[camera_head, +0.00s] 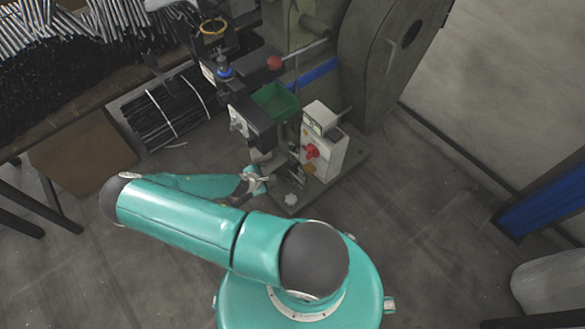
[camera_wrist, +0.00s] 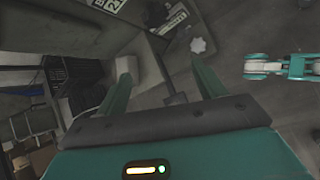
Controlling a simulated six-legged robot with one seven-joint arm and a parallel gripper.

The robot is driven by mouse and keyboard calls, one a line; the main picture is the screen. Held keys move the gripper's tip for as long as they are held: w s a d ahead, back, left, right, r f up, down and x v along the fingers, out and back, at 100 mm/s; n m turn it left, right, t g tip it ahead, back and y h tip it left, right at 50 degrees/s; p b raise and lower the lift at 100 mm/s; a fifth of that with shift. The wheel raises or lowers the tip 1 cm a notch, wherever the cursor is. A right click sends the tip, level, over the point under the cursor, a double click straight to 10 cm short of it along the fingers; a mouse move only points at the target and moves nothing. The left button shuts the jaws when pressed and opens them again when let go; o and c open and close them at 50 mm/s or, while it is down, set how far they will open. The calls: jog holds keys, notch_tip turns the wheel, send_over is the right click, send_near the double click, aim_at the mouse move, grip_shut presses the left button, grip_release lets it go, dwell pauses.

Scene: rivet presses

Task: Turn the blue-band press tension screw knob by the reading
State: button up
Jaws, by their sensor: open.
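The blue-band press (camera_head: 350,60) stands at the top centre of the head view, with a blue band (camera_head: 316,74) across its green-grey body. A pale star-shaped knob (camera_head: 291,199) sits low at the press's front; it also shows in the wrist view (camera_wrist: 198,45), beyond the right fingertip. I cannot tell for certain that it is the tension screw knob. A grey box carries a small display (camera_head: 316,127), too small to read, and a red knob (camera_head: 312,151). My gripper (camera_head: 258,180) is open and empty, left of the star knob; its fingers (camera_wrist: 160,65) are spread apart and touch no knob.
A green tray (camera_head: 275,100) and a red ball-ended lever (camera_head: 275,62) project from the press. Bundled dark rods (camera_head: 165,115) lie at left beneath a rod-laden table (camera_head: 60,125). A cardboard box (camera_head: 85,155) stands nearby.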

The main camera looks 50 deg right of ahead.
aim_at(292, 168)
jog(key=d+f+n, duration=0.1)
jog(key=d+f, duration=0.3)
jog(key=d, duration=0.1)
jog(key=s+d+f+h, duration=0.1)
jog(key=d+f, duration=0.3)
jog(key=d, duration=0.1)
jog(key=d+f+n, duration=0.1)
jog(key=d+f, duration=0.2)
jog(key=d, duration=0.2)
jog(key=shift+s+f+n+t, duration=0.3)
jog(key=shift+f, duration=0.1)
jog(key=c, duration=1)
jog(key=shift+o, duration=0.2)
jog(key=shift+t, duration=0.3)
